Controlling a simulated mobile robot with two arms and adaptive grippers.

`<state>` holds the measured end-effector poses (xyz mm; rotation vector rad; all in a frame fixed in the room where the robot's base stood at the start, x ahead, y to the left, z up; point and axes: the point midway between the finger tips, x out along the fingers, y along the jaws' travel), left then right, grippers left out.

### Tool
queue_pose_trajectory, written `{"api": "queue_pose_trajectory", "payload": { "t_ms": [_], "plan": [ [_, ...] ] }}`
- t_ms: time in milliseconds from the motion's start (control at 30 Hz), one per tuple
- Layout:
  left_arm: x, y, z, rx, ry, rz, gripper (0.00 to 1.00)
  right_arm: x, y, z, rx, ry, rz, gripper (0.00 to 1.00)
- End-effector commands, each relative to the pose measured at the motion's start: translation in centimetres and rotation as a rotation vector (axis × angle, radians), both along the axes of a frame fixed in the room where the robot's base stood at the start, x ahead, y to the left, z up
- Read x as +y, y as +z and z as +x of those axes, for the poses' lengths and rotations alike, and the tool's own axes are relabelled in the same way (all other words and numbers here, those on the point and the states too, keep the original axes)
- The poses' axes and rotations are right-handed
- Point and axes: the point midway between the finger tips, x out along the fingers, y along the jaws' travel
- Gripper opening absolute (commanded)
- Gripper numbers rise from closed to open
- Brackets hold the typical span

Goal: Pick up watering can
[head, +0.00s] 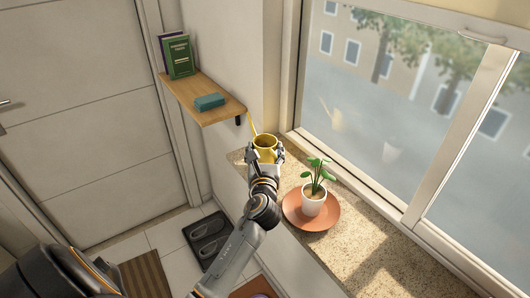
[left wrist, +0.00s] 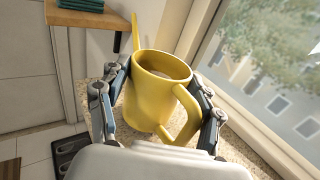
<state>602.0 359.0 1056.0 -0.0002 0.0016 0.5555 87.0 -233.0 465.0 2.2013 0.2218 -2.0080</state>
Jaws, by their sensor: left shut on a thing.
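The yellow watering can (head: 265,143) is upright at the far end of the speckled window sill (head: 368,228). In the left wrist view the watering can (left wrist: 150,98) fills the middle, with its spout at the upper left and its handle at the right, towards me. My left gripper (head: 264,157) is shut on the can, with one finger on each side of its body; the fingers also show in the left wrist view (left wrist: 160,88). Whether the can's base touches the sill is hidden by the gripper and cannot be told. My right gripper is not in view.
A potted plant (head: 313,199) stands on a terracotta saucer (head: 296,217) on the sill, just right of my left arm. The window glass (head: 385,110) borders the sill.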

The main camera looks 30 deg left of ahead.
Motion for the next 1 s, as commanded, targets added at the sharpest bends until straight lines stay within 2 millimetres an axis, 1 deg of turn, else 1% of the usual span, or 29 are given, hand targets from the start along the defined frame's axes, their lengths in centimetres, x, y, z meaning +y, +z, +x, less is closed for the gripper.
{"api": "queue_pose_trajectory", "payload": {
  "t_ms": [33,133,167,400,433,500,600,700,833,1000],
  "plan": [
    [0.0,1.0,0.0,-0.006,-0.001,0.004,0.22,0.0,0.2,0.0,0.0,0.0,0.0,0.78],
    [0.0,2.8,-0.1,-0.009,-0.002,0.004,0.22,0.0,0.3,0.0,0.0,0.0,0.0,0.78],
    [0.0,3.3,-0.7,-0.008,-0.001,0.005,0.22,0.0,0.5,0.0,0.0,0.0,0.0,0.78],
    [-0.1,8.8,-5.5,-0.007,-0.004,0.006,0.22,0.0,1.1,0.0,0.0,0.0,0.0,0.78],
    [0.0,8.7,-6.5,-0.004,-0.003,0.005,0.22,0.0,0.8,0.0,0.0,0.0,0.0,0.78],
    [0.0,9.4,-8.3,-0.003,-0.003,0.004,0.22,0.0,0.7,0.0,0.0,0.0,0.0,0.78],
    [-0.1,10.4,-10.4,-0.003,-0.003,0.005,0.22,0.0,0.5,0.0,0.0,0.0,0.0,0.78],
    [-0.1,11.1,-12.0,-0.003,-0.003,0.003,0.22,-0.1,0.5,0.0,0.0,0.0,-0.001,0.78],
    [0.0,11.7,-13.4,-0.003,-0.001,0.003,0.22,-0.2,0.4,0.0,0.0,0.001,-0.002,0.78],
    [0.0,12.1,-14.0,-0.003,-0.001,0.002,0.22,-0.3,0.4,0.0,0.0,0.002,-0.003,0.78]
  ]
}}
